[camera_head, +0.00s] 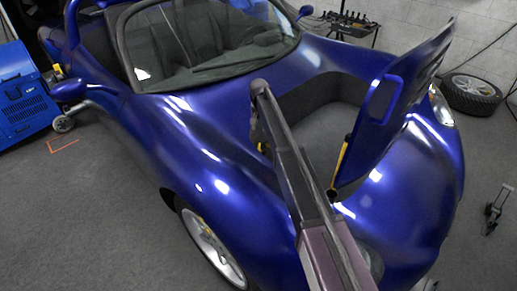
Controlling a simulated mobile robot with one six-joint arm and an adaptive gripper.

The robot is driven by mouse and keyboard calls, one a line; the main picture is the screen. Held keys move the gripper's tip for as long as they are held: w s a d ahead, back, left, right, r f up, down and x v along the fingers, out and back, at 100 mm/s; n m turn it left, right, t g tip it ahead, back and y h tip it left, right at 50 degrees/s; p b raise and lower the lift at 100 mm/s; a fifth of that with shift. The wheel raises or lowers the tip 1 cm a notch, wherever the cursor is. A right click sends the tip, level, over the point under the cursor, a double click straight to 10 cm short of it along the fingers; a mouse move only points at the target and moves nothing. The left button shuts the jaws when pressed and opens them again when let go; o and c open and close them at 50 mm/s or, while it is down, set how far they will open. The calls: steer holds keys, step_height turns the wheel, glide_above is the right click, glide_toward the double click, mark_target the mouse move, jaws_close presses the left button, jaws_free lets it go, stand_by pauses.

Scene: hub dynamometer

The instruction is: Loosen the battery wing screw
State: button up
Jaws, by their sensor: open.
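The battery and its wing screw do not show; the lower part of the open front bay (318,118) of the blue car is partly hidden by my arm and the raised lid. My arm runs up from the bottom of the head view over the car's front, bends at its top, and drops towards the left edge of the bay. I cannot make out my gripper; the end of my arm is hidden there. A small yellow part (263,147) shows beside my arm, and I cannot tell what it is.
The raised blue lid (395,95) stands on the bay's right side, close to my arm. The windshield (205,40) is behind the bay. A blue cabinet (25,100) stands left, a loose wheel (472,92) and a small stand (495,210) right. Floor at lower left is clear.

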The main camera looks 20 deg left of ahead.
mark_target(259, 145)
steer(key=shift+f+b, duration=5)
steer(key=shift+f, duration=0.3)
jaws_close()
